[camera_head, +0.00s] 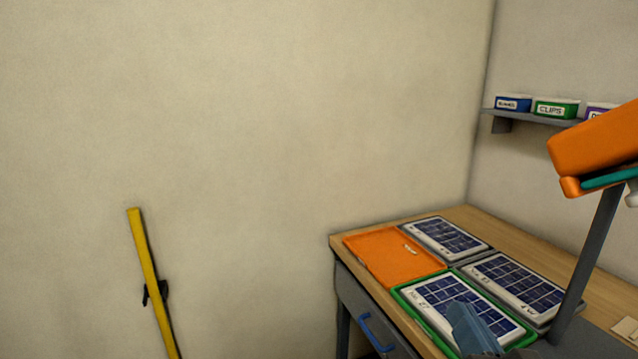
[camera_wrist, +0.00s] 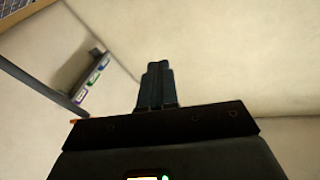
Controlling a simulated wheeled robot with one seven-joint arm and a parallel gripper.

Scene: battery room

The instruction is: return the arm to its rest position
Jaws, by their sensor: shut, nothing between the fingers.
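My gripper (camera_wrist: 157,68) points up the wrist view with its two dark blue fingers pressed together and nothing between them. In the head view its blue-grey fingertips (camera_head: 462,310) show at the lower right, in front of the green-rimmed tray; I cannot tell the height of the gap between them. Most of my arm is out of the head view.
A wooden bench (camera_head: 572,249) holds a green-rimmed tray (camera_head: 405,298) with a solar panel, an orange tray (camera_head: 385,262) and further panels. Labelled bins (camera_head: 556,109) sit on a wall shelf (camera_head: 530,117). Left is mostly bare wall.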

